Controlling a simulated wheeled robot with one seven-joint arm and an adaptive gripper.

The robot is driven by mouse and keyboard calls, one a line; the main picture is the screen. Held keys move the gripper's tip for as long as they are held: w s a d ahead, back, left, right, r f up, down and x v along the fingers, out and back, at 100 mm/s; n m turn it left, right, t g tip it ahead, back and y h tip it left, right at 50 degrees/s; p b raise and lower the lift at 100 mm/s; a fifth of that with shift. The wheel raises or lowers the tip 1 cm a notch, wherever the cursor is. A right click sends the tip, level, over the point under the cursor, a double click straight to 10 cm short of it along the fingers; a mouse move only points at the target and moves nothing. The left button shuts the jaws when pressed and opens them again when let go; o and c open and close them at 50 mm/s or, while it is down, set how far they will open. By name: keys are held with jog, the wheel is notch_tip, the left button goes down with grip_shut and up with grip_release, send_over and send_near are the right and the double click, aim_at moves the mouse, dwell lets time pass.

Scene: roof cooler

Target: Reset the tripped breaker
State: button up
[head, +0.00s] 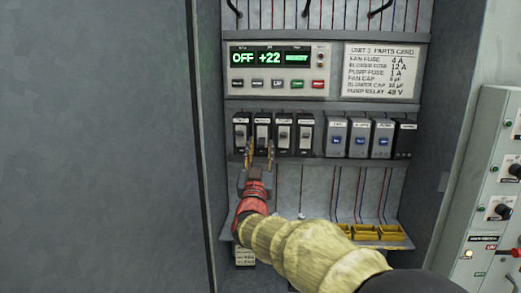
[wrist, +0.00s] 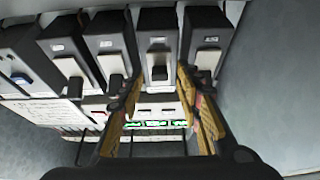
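A row of breakers with white faces and dark levers sits on the left of the middle shelf in the head view. The second breaker from the left (head: 262,128) is in front of my gripper (head: 259,152). In the wrist view that breaker (wrist: 158,45) lies between the two yellowish fingers of my gripper (wrist: 158,88). The fingers are apart, one to each side of its dark lever, with nothing clearly gripped. Its lever looks shorter than its neighbours' in the wrist view. Whether the fingers touch the breaker is unclear. The neighbouring breakers (wrist: 110,45) (wrist: 207,45) stand close by.
Above are a control panel (head: 278,72) reading "OFF +22" and a parts card (head: 381,71). Yellow bins (head: 364,232) sit below right. The cabinet's left wall (head: 207,130) is near.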

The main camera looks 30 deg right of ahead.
jog(key=v, duration=1.2)
jog(key=shift+w+a, duration=0.1)
